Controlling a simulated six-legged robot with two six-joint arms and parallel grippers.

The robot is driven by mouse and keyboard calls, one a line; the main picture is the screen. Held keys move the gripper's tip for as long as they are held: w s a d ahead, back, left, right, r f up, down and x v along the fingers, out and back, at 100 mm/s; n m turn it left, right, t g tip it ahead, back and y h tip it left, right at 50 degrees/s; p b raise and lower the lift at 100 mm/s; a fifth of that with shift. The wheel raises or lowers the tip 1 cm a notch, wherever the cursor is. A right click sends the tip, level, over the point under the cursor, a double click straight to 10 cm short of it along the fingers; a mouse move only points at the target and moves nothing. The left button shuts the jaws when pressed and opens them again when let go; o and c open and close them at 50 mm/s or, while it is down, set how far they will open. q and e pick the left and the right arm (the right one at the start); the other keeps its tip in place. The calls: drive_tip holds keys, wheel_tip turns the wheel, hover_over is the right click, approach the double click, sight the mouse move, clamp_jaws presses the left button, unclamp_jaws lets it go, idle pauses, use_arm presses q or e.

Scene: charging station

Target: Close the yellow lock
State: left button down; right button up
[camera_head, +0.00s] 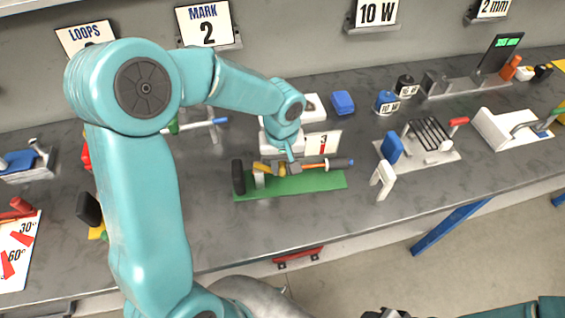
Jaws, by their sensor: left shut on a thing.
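A green base plate (318,183) lies on the workbench and carries a small fixture. The yellow lock (262,168) is on that fixture, beside a black upright disc (238,177) and a shaft with an orange section (313,166). My left gripper (285,168) reaches down from above and is shut on the yellow lock. Its fingers partly hide the lock, so its exact position is hard to tell. Of my right arm only parts show at the bottom edge, with a dark end (384,314) cut off by the frame.
A card marked 3 (322,143) stands just behind the plate. A white upright block (383,180) and a wire rack (429,136) stand to the right. Blue and black weights (385,103) sit behind. The bench front before the plate is clear.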

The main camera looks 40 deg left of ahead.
use_arm(q)
drive_tip(key=shift+s+m, duration=0.2)
drive_tip(key=shift+m, duration=0.2)
idle(0.9)
drive_tip(key=c, duration=0.9)
unclamp_jaws()
drive_tip(key=shift+c, duration=0.2)
wheel_tip(320, 180, up, 16)
drive_tip(key=shift+r, duration=0.2)
